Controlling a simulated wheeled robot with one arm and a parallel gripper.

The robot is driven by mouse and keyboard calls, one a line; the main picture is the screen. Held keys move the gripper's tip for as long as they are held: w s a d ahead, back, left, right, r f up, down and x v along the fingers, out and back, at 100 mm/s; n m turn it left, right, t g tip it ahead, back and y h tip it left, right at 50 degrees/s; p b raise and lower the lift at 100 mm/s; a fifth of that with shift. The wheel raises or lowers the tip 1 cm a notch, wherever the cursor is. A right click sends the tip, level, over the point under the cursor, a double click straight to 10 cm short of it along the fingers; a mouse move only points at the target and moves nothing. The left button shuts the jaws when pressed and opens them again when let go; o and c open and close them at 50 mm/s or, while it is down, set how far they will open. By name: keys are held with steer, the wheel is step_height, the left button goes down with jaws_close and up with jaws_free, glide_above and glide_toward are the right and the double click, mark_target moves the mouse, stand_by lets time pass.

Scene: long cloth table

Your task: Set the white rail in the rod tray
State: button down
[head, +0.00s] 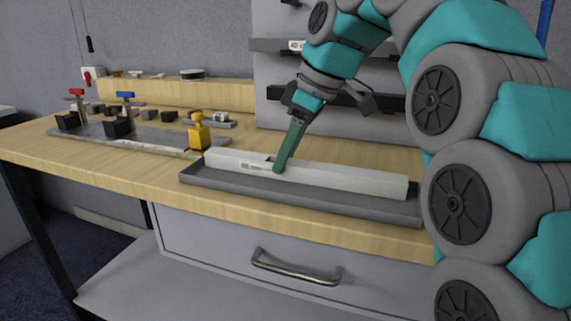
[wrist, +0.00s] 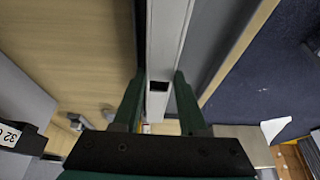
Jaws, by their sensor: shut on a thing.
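The long white rail (head: 340,178) lies lengthwise over the dark grey rod tray (head: 300,201) at the table's front edge, roughly parallel to it. Its lower side is hidden behind the tray's front wall, so I cannot tell whether it touches the floor of the tray. My gripper (head: 279,168) reaches down from above and is shut on the rail left of its middle. In the wrist view the rail (wrist: 168,42) runs between the two green fingers (wrist: 158,105), with the grey tray (wrist: 210,38) beside it.
A yellow clamp-like piece (head: 199,132) stands just left of the tray. A wooden ledge (head: 175,94) and a grey back panel stand behind. A drawer handle (head: 296,268) is below the tabletop.

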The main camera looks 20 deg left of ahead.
steer(key=shift+r, duration=0.1)
steer(key=shift+c, duration=2.2)
jaws_free()
